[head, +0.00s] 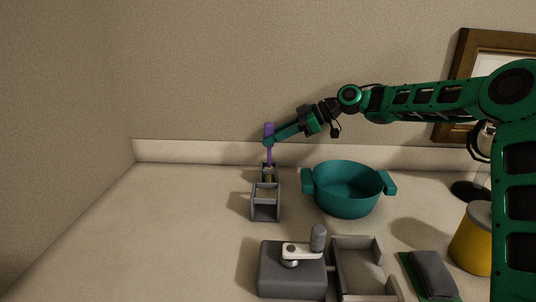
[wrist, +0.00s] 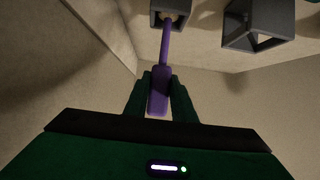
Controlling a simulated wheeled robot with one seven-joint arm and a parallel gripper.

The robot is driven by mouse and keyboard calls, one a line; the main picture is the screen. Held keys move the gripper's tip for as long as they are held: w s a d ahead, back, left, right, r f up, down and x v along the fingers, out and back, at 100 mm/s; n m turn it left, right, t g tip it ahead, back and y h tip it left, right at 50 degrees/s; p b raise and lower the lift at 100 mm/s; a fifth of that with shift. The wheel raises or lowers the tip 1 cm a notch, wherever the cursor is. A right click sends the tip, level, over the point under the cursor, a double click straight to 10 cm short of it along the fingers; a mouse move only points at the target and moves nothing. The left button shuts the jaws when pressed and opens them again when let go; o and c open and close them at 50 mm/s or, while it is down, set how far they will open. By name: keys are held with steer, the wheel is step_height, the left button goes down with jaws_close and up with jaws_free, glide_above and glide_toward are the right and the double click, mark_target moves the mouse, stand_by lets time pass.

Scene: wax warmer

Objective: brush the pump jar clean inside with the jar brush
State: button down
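The jar brush has a purple handle (head: 269,131) and stands upright at the back of the counter. Its lower end goes into a small grey square holder (head: 268,169). My gripper (head: 269,141) is at the handle. In the wrist view the purple handle (wrist: 160,85) lies between my two dark green fingers, which appear shut on it. The brush shaft runs into the grey holder (wrist: 170,15), which hides most of the brush head; a pale bit shows at its opening. I cannot make out for certain which thing is the pump jar.
A second grey open box (head: 265,203) stands just in front of the holder. A teal two-handled pot (head: 348,190) is to the right. In front are a grey block with a white crank (head: 292,268), a grey tray (head: 363,270) and a yellow cylinder (head: 472,243). The left counter is clear.

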mark_target(273, 123)
steer(key=shift+r, duration=0.15)
steer(key=shift+r, duration=0.95)
steer(key=shift+r, duration=2.45)
steer(key=shift+r, duration=2.45)
